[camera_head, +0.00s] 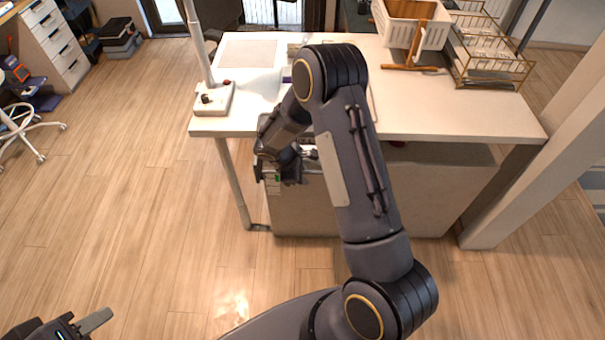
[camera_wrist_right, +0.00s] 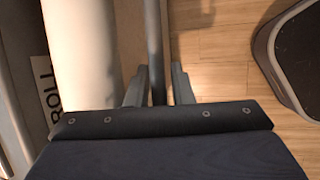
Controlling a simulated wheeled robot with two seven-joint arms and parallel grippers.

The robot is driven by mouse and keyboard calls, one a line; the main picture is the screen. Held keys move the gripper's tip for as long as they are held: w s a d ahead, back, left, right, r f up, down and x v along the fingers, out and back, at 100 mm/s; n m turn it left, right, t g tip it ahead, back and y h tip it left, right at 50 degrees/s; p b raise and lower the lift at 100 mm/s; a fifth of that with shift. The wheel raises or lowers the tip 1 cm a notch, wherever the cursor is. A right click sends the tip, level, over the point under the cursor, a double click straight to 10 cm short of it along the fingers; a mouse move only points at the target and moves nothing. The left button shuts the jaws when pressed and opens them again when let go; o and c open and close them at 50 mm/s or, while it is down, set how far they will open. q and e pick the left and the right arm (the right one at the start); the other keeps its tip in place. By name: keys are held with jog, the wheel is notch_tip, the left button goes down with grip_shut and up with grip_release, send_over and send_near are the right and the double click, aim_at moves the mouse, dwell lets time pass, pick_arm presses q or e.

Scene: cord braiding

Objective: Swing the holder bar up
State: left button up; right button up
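A dark, slim bar (camera_wrist_right: 154,40), which looks like the holder bar, runs up the middle of the right wrist view beside a thick pale cylinder (camera_wrist_right: 95,50). My right gripper (camera_wrist_right: 158,85) has its fingers apart, one on each side of the bar, with a gap at the right finger. I cannot tell how deep the bar sits between them. In the head view my right gripper (camera_head: 282,168) hangs at the table's front edge; my arm hides much around it, and the bar is not clear there. My left gripper (camera_head: 75,325) is at the lower left, partly cut off, away from the table.
The white table (camera_head: 450,115) carries a post on a pale base (camera_head: 213,100), a white box (camera_head: 250,75), a white basket (camera_head: 410,25), a wooden stand (camera_head: 412,67) and a wire rack (camera_head: 490,65). A label reading ROLL (camera_wrist_right: 43,85) shows at the left. The floor at left is mostly clear.

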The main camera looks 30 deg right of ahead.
jog(key=shift+o, duration=1.1)
jog(key=v, duration=0.8)
